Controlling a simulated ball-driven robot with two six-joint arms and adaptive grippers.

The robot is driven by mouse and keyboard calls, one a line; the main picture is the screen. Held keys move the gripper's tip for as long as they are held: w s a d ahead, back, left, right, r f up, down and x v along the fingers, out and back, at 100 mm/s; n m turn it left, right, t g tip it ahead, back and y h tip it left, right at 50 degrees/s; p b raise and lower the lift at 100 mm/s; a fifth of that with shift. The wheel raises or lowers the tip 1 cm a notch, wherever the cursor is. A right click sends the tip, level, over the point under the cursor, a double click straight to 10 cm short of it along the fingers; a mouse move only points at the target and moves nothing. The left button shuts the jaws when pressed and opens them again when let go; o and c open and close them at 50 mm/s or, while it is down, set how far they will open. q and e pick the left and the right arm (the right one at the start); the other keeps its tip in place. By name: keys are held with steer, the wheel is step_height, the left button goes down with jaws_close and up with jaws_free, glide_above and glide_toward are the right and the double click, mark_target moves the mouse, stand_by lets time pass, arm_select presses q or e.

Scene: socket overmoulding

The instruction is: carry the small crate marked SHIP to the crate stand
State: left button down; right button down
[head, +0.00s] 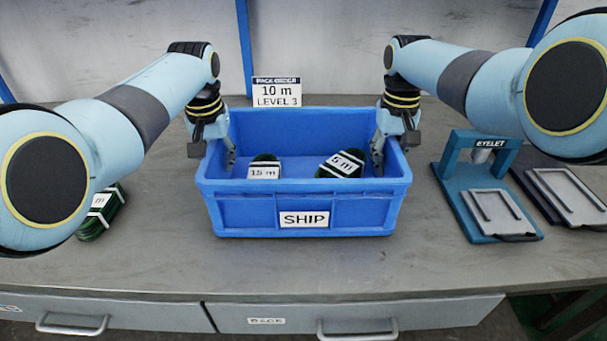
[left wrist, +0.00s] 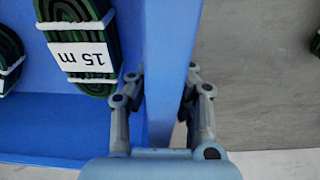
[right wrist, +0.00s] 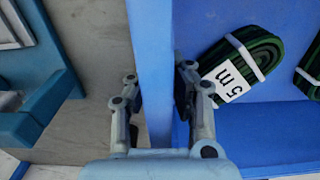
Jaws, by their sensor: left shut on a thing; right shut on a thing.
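The blue crate marked SHIP (head: 250,212) sits on the grey bench in the middle of the head view. Inside lie a green coil labelled 15 m (head: 264,170) and a green coil labelled 5 m (head: 342,165). My left gripper (head: 229,158) is shut on the crate's left wall, one finger inside and one outside, as the left wrist view (left wrist: 160,95) shows. My right gripper (head: 378,155) is shut on the right wall the same way, seen in the right wrist view (right wrist: 155,95). The outer fingers are hidden in the head view. No crate stand is recognisable.
A sign reading 10 m, LEVEL 3 (head: 277,92) stands behind the crate. A green coil (head: 100,212) lies at left, partly behind my arm. A blue EYELET press (head: 463,190) and a grey-plated fixture (head: 565,192) stand at right. Drawers (head: 290,319) front the bench.

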mark_target(392, 137)
arm_select(q)
steer(key=shift+w+r, duration=0.1)
steer(key=shift+r, duration=0.05)
arm_select(e)
steer(key=shift+w+r, duration=0.1)
steer(key=shift+r, duration=0.1)
